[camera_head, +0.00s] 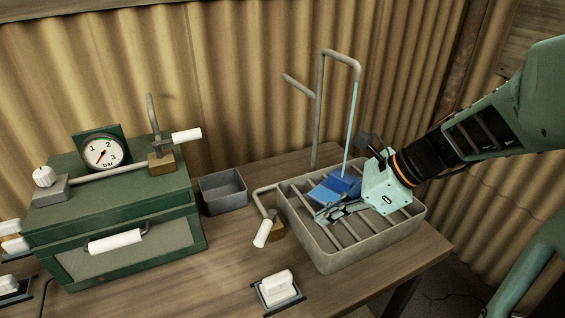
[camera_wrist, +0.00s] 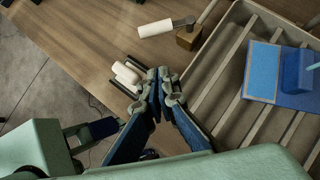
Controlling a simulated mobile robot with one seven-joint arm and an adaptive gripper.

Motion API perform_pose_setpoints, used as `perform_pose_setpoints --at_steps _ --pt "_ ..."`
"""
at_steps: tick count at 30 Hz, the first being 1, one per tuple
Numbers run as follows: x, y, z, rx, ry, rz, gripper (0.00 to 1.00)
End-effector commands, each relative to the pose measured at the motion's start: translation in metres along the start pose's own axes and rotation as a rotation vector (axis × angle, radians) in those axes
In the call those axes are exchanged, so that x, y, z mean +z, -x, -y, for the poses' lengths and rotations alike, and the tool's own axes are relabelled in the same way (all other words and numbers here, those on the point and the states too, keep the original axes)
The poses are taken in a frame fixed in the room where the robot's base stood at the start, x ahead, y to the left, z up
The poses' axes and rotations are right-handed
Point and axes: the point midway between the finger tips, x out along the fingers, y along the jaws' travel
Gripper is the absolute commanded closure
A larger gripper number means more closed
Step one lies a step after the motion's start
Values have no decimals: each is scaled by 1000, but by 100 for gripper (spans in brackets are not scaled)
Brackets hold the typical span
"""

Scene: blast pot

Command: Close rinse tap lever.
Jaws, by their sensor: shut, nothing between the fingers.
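The rinse tap lever (camera_head: 263,232) has a white grip and sits on a brass block (camera_head: 275,229) at the left side of the grey basin (camera_head: 378,252). Its grip points toward the front of the bench. In the wrist view the white lever grip (camera_wrist: 155,28) lies beyond my fingertips, left of the brass block (camera_wrist: 187,40). A pale blue stream (camera_head: 351,120) runs from the bent spout pipe (camera_head: 340,57) into the basin. My gripper (camera_head: 326,214) is over the basin, right of the lever and apart from it. The fingers (camera_wrist: 163,84) are shut and empty.
A blue block (camera_head: 338,187) lies on the basin's slats. A white switch (camera_head: 278,287) is on the bench in front. A small grey bin (camera_head: 223,191) and a green gauge box (camera_head: 118,222) with another white-handled lever (camera_head: 186,136) stand left. Bare bench lies between.

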Motion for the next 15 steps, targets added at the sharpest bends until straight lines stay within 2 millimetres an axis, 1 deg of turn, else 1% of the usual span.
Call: perform_pose_setpoints --at_steps 1,4,7,15 --pt "0 -2 -4 10 -8 3 100" --pt "0 -10 -5 16 -12 5 100" --pt "-1 -25 -6 17 -11 4 100" --pt "-2 -83 -6 17 -9 2 100"
